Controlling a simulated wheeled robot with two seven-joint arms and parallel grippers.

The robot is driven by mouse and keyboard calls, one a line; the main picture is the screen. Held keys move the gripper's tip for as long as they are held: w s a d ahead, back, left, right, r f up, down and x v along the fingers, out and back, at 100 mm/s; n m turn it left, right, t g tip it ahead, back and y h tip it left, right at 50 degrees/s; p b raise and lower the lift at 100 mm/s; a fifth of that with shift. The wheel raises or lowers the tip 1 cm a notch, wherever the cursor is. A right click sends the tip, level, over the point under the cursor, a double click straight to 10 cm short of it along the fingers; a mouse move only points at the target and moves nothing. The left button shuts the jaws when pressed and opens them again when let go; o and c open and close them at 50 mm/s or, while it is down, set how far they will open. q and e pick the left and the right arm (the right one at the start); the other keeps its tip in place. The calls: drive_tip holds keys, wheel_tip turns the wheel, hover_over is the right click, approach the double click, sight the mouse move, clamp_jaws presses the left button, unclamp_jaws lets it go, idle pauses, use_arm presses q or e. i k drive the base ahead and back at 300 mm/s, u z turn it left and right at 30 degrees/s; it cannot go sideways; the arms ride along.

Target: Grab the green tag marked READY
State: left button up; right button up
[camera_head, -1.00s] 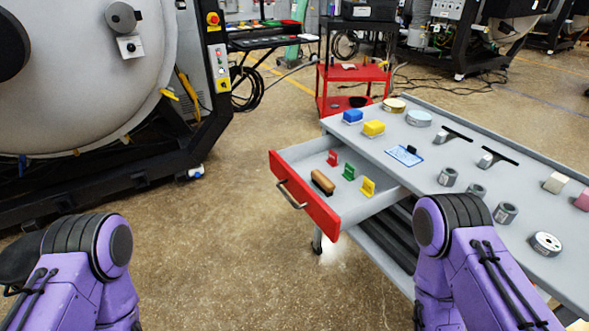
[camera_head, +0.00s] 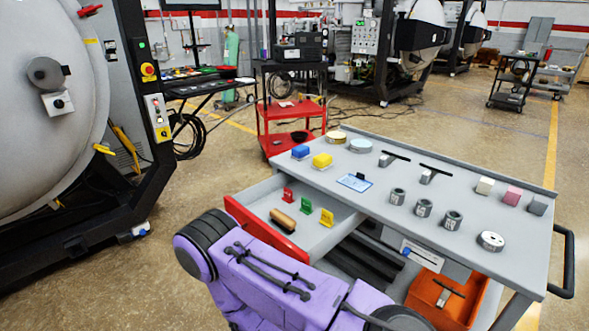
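The green tag (camera_head: 306,205) stands in the open drawer (camera_head: 262,200) of the grey cart. Its lettering is too small to read. A red tag (camera_head: 288,195) stands behind it to the left, and a yellow tag (camera_head: 327,218) stands in front of it to the right. A brush with a wooden top (camera_head: 283,220) lies to its left. One of my purple arms crosses below the drawer and hides part of its red front. Neither of my grippers shows in the head view.
An orange bin (camera_head: 440,298) sits below. A furnace (camera_head: 45,120) stands at left, with open floor between it and the cart.

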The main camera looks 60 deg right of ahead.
sight(307, 205)
drive_tip(key=u, duration=0.05)
drive_tip(key=i, duration=2.3)
drive_tip(key=z, duration=3.4)
